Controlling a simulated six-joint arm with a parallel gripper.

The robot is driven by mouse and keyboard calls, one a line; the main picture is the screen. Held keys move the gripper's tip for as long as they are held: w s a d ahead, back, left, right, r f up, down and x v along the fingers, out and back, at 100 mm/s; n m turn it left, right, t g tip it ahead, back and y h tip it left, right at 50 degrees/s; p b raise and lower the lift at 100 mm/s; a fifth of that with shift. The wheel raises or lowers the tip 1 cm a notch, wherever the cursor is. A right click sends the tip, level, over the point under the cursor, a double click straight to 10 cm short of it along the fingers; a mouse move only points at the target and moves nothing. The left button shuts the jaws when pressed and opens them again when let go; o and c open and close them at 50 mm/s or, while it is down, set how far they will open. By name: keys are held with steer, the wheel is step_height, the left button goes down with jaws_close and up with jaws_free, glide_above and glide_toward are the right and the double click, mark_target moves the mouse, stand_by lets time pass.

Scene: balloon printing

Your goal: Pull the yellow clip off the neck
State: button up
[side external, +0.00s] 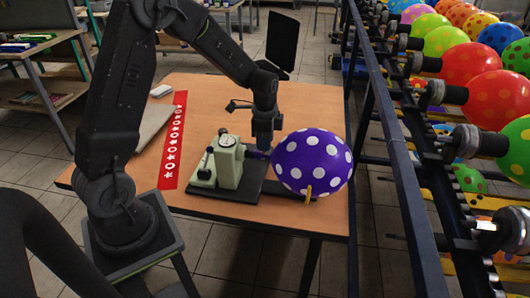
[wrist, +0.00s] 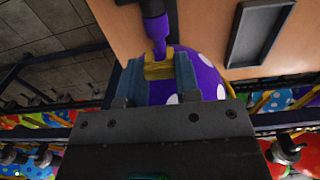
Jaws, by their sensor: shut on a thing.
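The purple balloon (side external: 313,162) with white dots lies on its side at the right of the table, its neck toward the green machine (side external: 229,162). My gripper (side external: 263,146) points down at the neck. In the wrist view my gripper (wrist: 158,76) has its blue-grey fingers on both sides of the yellow clip (wrist: 158,69) and is shut on it. The clip lies across the purple neck (wrist: 157,36), between the neck and the balloon's body. I cannot tell whether it still grips the neck. In the side view my fingers hide the clip.
A dark base plate (side external: 243,193) lies under the machine, and a small yellow piece (side external: 309,193) stands at the balloon's front. A red printed strip (side external: 174,140) lies at the left of the table. A rack of coloured balloons (side external: 470,65) stands close on the right.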

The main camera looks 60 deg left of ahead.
steer(key=shift+r, duration=3.3)
